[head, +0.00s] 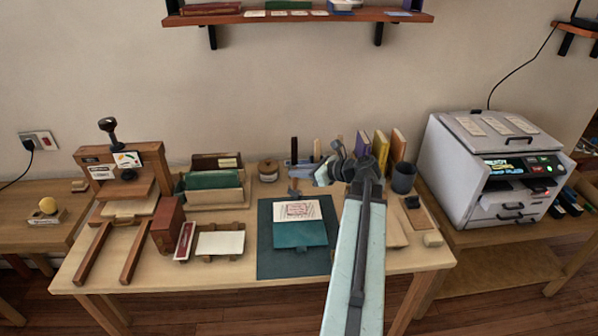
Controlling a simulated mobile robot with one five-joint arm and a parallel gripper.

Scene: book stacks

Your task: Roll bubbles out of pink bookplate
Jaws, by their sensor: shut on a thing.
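An open book with a teal cover (300,236) lies on a dark green mat (277,265) near the middle of the table. On its white page is a small pinkish bookplate (299,209); any bubbles are too small to make out. My gripper (323,174) is above the table, behind and to the right of the bookplate and apart from it. It is shut on a small tool, possibly a roller, whose shape is largely hidden by the gripper and the clutter behind. My arm covers the mat's right edge.
A wooden press (122,185) stands at left, with a green-filled tray (213,198) and a pale pad (219,243) beside it. Upright books (380,148) and a dark cup (403,178) stand behind my arm. A white printer (490,170) is at right.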

